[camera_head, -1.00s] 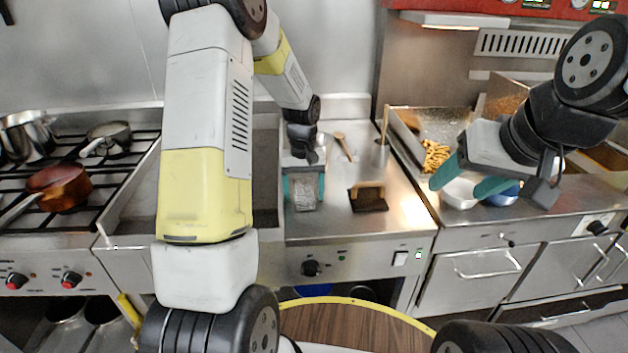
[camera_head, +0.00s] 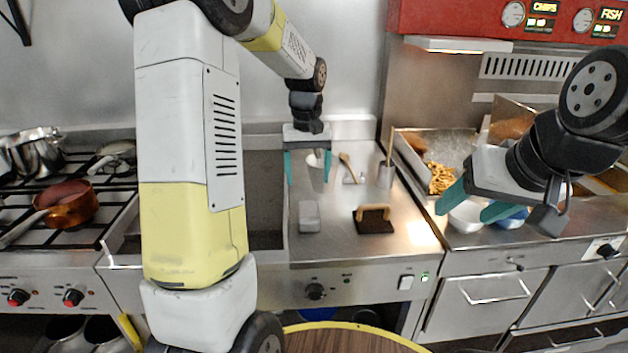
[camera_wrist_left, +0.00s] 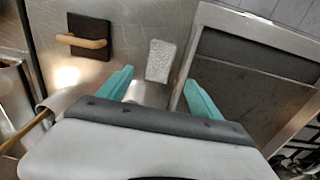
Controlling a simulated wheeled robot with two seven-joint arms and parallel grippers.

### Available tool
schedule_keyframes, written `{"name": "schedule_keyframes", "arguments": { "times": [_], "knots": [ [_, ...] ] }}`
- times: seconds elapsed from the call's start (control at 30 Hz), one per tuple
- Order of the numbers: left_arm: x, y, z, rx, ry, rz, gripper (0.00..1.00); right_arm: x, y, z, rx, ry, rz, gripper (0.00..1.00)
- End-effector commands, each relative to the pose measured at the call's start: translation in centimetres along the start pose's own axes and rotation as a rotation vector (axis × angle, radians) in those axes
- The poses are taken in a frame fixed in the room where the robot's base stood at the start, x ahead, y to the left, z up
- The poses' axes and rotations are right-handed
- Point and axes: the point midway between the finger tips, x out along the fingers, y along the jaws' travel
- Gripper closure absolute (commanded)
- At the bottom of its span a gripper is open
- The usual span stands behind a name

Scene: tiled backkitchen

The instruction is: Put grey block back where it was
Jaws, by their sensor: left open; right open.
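The grey block (camera_head: 309,215) lies on the steel counter, right of the dark sunken basin; it also shows in the left wrist view (camera_wrist_left: 161,61). My left gripper (camera_head: 308,180) is open and empty, behind and apart from the block, with its teal fingers pointing down. In the left wrist view, the block sits beyond the space between the fingertips (camera_wrist_left: 159,82). My right gripper (camera_head: 462,214) is open and empty, in front of the fryer area on the right.
A dark block with a wooden handle (camera_head: 374,220) lies right of the grey block. A copper pan (camera_head: 70,203) sits on the stove.

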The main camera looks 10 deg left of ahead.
Motion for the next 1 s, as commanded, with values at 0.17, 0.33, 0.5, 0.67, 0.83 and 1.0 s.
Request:
{"name": "schedule_keyframes", "arguments": {
  "times": [0.17, 0.33, 0.5, 0.67, 0.83, 1.0],
  "knots": [
    [-5.3, -0.9, 4.4, 0.062, 0.101, 0.060, 0.26, 0.0, 0.0, 0.0, 0.000, 0.000, 0.000, 0.41],
    [-9.4, -2.1, 10.6, 0.146, 0.227, 0.130, 0.26, 0.0, 0.0, 0.0, 0.000, 0.000, 0.000, 0.41],
    [-11.3, -3.2, 16.8, 0.226, 0.356, 0.190, 0.26, 0.0, 0.0, 0.0, 0.000, 0.000, 0.000, 0.41],
    [-11.4, -3.8, 20.9, 0.282, 0.450, 0.227, 0.26, 0.0, 0.0, 0.0, 0.000, 0.000, 0.000, 0.41],
    [-11.1, -4.0, 22.8, 0.311, 0.497, 0.245, 0.26, 0.0, 0.0, 0.0, 0.000, 0.000, 0.000, 0.41],
    [-11.0, -4.0, 23.1, 0.316, 0.504, 0.247, 0.26, 0.0, 0.0, 0.0, 0.000, 0.000, 0.000, 0.41]
  ]
}}
